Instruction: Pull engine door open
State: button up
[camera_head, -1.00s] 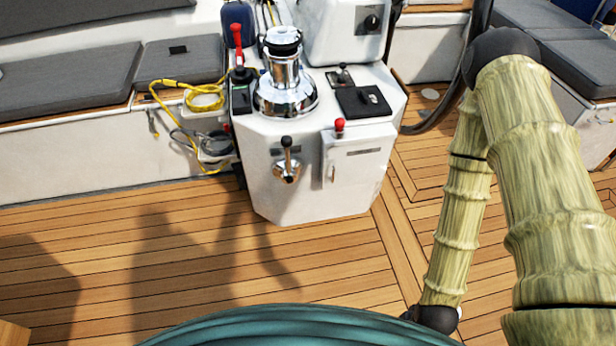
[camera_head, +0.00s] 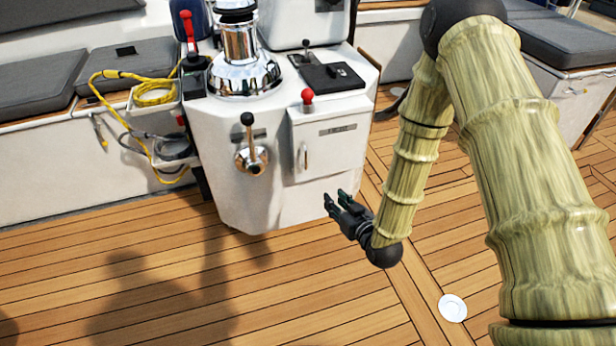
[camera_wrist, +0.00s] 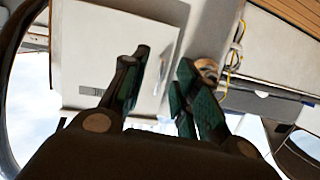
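The engine door (camera_head: 326,146) is a white panel on the front of the white pedestal, with a small label and a short upright handle (camera_head: 304,157) near its left edge. It looks closed. My gripper (camera_head: 336,200) is in front of the pedestal, below and to the right of the handle, its fingers pointing left. In the wrist view my gripper (camera_wrist: 160,85) shows two dark fingers with green pads, spread apart with nothing between them. The engine door (camera_wrist: 100,60) also fills the left of that view, with the handle (camera_wrist: 168,68) between the fingertips' directions, partly hidden.
A chrome lever with a black knob (camera_head: 248,119) sits left of the door. A red-knobbed lever (camera_head: 307,97) rises just above it. A chrome winch (camera_head: 240,60) tops the pedestal. Yellow rope (camera_head: 150,95) hangs at the left.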

jog(key=w+a+r+t+y+b, duration=0.1)
jog(key=w+a+b, duration=0.1)
jog(key=w+a, duration=0.2)
jog(key=w+a+r+n+t+y+b, duration=0.1)
jog(key=w+a+r+b, duration=0.1)
jog(key=w, duration=0.7)
jog(key=shift+w+a+r+b, duration=0.15)
jog(key=shift+w+a+b, duration=0.3)
jog(key=shift+a, duration=0.65)
jog(key=shift+s, duration=0.15)
grip_shut()
